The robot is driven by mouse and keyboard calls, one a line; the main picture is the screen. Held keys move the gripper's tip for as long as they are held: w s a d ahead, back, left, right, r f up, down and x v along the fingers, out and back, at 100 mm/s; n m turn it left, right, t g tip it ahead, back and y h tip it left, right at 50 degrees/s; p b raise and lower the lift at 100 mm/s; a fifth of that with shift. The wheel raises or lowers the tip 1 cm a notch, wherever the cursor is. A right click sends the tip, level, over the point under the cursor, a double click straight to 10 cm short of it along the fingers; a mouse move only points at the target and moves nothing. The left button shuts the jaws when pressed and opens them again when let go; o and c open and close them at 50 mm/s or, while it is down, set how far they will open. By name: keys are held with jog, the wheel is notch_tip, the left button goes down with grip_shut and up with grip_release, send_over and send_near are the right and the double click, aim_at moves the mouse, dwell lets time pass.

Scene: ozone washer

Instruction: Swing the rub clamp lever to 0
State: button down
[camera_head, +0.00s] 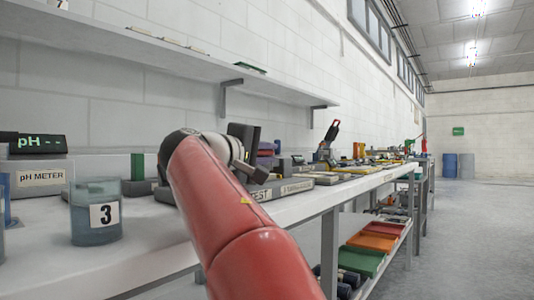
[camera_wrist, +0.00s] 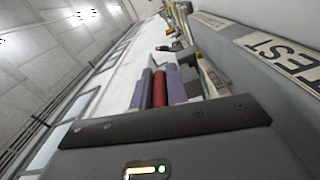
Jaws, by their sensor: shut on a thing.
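My gripper (camera_head: 256,174) is at the end of my red arm, low over the bench beside a grey base (camera_head: 266,193) whose label ends in "EST". It is shut, and its fingers are mostly hidden behind my wrist. The rub clamp lever cannot be made out clearly; what lies between the jaws is at the tester, so I take it to be this lever. In the wrist view the labelled grey base (camera_wrist: 262,72) runs along the right side, close by. A dark grey bar and a housing with a small lit green light fill the bottom. No scale mark or 0 is readable.
Purple and red rolls (camera_wrist: 160,88) lie beyond the tester. A shelf (camera_head: 130,52) hangs above, and coloured trays (camera_head: 372,243) sit below the bench. The right aisle is clear.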

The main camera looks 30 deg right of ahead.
jog(key=shift+w+a+f, duration=0.1)
jog(key=shift+w, duration=0.05)
jog(key=c, duration=1.4)
grip_release()
notch_tip(320, 180, up, 20)
jog(key=p, duration=1.2)
jog(key=shift+p, duration=0.3)
